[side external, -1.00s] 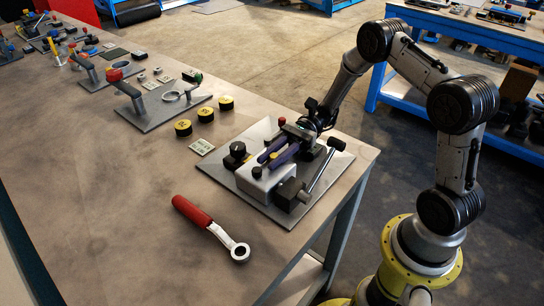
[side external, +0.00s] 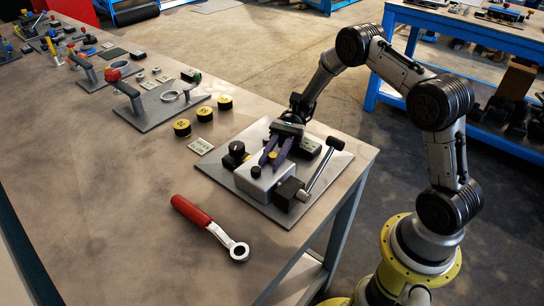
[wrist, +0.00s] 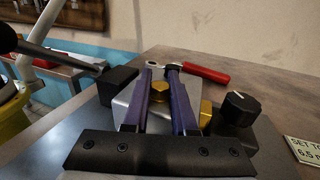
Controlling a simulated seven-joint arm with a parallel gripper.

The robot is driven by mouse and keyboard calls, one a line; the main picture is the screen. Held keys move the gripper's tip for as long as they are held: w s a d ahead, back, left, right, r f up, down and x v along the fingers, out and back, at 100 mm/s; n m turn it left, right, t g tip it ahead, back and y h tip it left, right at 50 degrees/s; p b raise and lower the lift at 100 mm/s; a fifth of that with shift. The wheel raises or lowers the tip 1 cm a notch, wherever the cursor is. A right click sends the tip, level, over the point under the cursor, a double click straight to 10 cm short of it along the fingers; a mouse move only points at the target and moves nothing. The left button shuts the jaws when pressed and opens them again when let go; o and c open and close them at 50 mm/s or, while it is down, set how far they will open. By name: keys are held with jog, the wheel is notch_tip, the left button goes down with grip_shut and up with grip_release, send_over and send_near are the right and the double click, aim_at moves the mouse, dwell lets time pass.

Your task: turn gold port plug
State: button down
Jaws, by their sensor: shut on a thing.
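The gold port plug (wrist: 159,92) is a hex-headed piece between my gripper's two purple fingers in the wrist view. It also shows as a small gold spot in the side view (side external: 273,156), on the silver-white block (side external: 262,182). My gripper (side external: 271,156) is shut on the plug, with one finger on each side of its head. In the wrist view the fingers (wrist: 159,75) reach past the plug. A second gold piece (wrist: 206,112) shows partly behind the right finger.
A black knob (side external: 237,149) stands left of the block and a black-headed lever (side external: 322,166) rises on the right, all on a grey plate (side external: 290,216). A red-handled ring wrench (side external: 207,225) lies in front. Yellow-topped discs (side external: 204,114) stand behind left.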

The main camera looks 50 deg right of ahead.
aim_at(274, 153)
jog(key=c, duration=1.1)
grip_release()
jog(key=shift+w+d, duration=0.15)
jog(key=shift+d, duration=0.2)
jog(key=v, duration=0.2)
jog(key=shift+w+d, duration=0.1)
jog(key=shift+d, duration=0.15)
notch_tip(274, 153, up, 7)
jog(key=shift+a+r, duration=0.1)
jog(key=shift+o, duration=0.5)
